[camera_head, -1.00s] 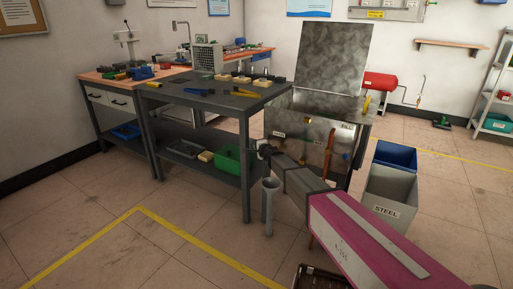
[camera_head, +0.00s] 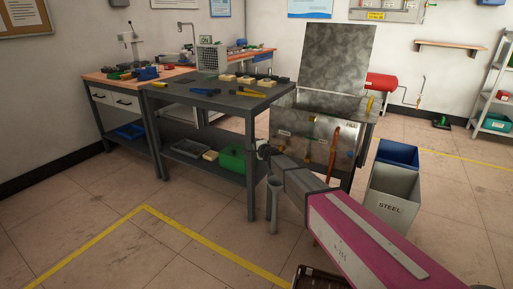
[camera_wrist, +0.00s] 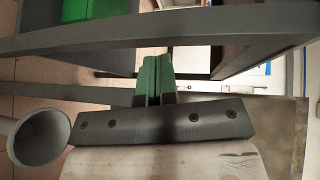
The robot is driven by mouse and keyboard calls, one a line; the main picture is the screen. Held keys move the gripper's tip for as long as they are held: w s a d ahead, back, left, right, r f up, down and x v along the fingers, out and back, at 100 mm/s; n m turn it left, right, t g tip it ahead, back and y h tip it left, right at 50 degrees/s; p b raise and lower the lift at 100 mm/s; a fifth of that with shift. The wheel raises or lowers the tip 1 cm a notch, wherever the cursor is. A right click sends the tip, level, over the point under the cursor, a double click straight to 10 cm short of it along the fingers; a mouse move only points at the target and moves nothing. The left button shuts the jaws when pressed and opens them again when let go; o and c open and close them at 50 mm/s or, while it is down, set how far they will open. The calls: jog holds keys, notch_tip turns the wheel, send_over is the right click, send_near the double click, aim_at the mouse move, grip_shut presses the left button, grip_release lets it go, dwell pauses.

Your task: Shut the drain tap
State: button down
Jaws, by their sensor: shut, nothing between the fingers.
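The metal tank (camera_head: 300,146) with its raised lid (camera_head: 335,60) stands right of the dark workbench. I cannot make out the drain tap for sure in either view; my arm covers part of the tank's lower front. A grey upright pipe with a funnel mouth (camera_head: 274,186) stands on the floor in front of the tank. The funnel (camera_wrist: 40,135) also shows at the left of the wrist view. My gripper (camera_head: 262,151) is beside the bench's right front leg, above the funnel. Its green fingers (camera_wrist: 154,78) are pressed together and empty in the wrist view.
The dark workbench (camera_head: 205,92) with tools on top and a green bin (camera_head: 232,159) on its lower shelf is close to my gripper. A grey STEEL bin (camera_head: 393,190) and a blue bin (camera_head: 398,153) stand at right. The floor at left is clear.

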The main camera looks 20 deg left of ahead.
jog(key=s+a+r, duration=0.1)
jog(key=s+a, duration=0.2)
jog(key=s, duration=0.5)
jog(key=shift+r, duration=0.35)
jog(key=s+d+f+n+g+h, duration=0.1)
jog(key=s+d+f+n+g, duration=0.15)
jog(key=d, duration=0.75)
jog(key=s+d+f+n+g, duration=0.1)
jog(key=s+d+n, duration=0.15)
jog(key=d, duration=0.75)
jog(key=s+d+f+n+g+h, duration=0.1)
jog(key=s+d+f+n+g, duration=0.15)
jog(key=d, duration=0.75)
jog(key=s+d+f+g+h, duration=0.1)
jog(key=s+d+h, duration=0.2)
jog(key=d, duration=0.7)
jog(key=s+d+f+n+g+h, duration=0.1)
jog(key=s+d+f+g+h, duration=0.1)
jog(key=s+d, duration=0.5)
jog(key=s+d+f+g+h, duration=0.2)
jog(key=s+d+h, duration=0.2)
jog(key=d, duration=1.1)
jog(key=shift+s+d, duration=0.2)
jog(key=shift+s, duration=0.7)
jog(key=shift+w+a+n, duration=0.1)
jog(key=shift+n, duration=0.15)
